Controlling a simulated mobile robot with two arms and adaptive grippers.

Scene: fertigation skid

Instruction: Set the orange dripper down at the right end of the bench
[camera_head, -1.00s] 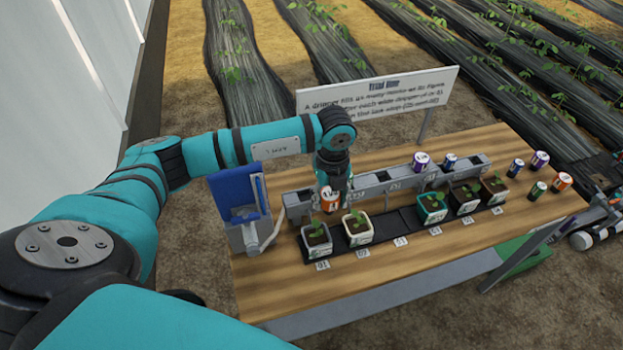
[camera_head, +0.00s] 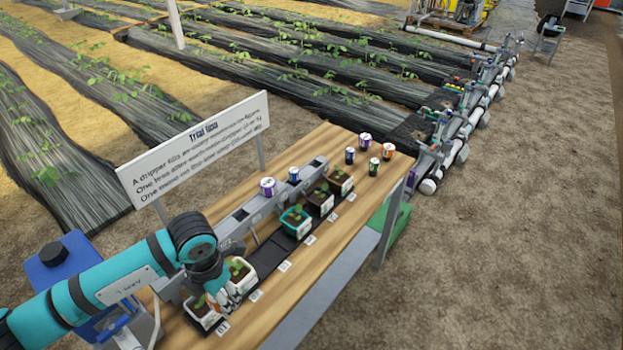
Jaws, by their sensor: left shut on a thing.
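My left gripper (camera_head: 216,289) points down above the near-left end of the bench (camera_head: 318,262), over the first two pots. It is shut on an orange-and-white dripper (camera_head: 222,299), which the fingers partly hide. A second orange dripper (camera_head: 388,151) stands at the right end of the bench. Beside it stand a green dripper (camera_head: 374,167), a dark blue one (camera_head: 350,156) and a purple one (camera_head: 365,140). My right gripper is not in view.
Several potted seedlings, including one in a teal pot (camera_head: 295,221), stand in a row on a black strip. A grey rail (camera_head: 240,216) behind them carries a purple dripper (camera_head: 267,187) and a blue one (camera_head: 293,175). A sign (camera_head: 195,150) stands behind. Bare wood surrounds the right-end drippers.

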